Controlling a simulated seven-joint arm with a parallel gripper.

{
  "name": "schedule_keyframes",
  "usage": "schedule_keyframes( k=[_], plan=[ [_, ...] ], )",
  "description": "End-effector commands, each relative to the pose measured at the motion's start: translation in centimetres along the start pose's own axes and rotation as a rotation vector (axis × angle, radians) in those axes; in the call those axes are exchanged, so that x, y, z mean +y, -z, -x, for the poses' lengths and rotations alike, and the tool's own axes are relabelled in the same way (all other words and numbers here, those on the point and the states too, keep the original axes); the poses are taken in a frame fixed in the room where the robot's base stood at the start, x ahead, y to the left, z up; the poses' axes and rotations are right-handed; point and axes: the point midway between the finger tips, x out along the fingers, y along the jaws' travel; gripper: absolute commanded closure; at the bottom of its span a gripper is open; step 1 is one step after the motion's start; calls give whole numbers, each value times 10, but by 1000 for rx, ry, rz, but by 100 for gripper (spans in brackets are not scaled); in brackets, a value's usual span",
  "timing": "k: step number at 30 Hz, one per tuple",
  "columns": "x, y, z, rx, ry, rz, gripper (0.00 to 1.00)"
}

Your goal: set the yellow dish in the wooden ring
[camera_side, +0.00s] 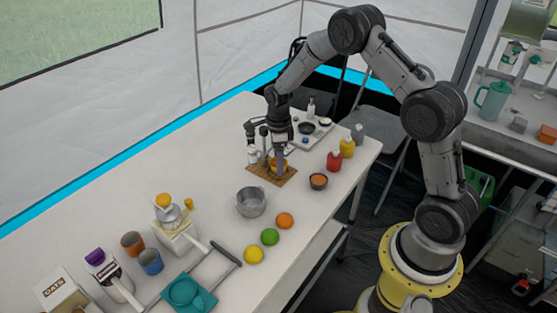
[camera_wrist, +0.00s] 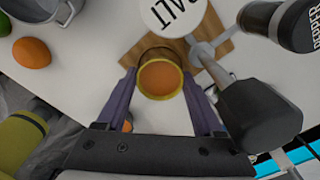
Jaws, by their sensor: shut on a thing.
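The yellow dish (camera_wrist: 160,81) is a small round cup with an orange-brown inside. It sits between the two purple fingers of my gripper (camera_wrist: 160,75), which is shut on it. In the side view the dish (camera_side: 275,163) shows low over a brown wooden mat (camera_side: 263,173), below my gripper (camera_side: 280,158). A brown curved edge (camera_wrist: 150,54), perhaps the wooden ring, shows just beyond the dish in the wrist view. The dish hides most of it. I cannot tell whether the dish touches it.
A salt shaker (camera_wrist: 172,12) and a pepper mill (camera_wrist: 291,23) stand close by the mat. A scale (camera_side: 314,132) and red and yellow bottles stand behind.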

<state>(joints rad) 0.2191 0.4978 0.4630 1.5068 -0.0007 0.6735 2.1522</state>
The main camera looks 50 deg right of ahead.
Motion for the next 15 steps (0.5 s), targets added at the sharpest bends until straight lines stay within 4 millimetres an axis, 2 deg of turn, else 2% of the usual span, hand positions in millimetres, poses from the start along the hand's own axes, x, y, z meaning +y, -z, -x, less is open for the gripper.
schedule_keyframes(
  k=[15],
  plan=[
    [0,0,-9,-1,1,0,62]
  ],
)
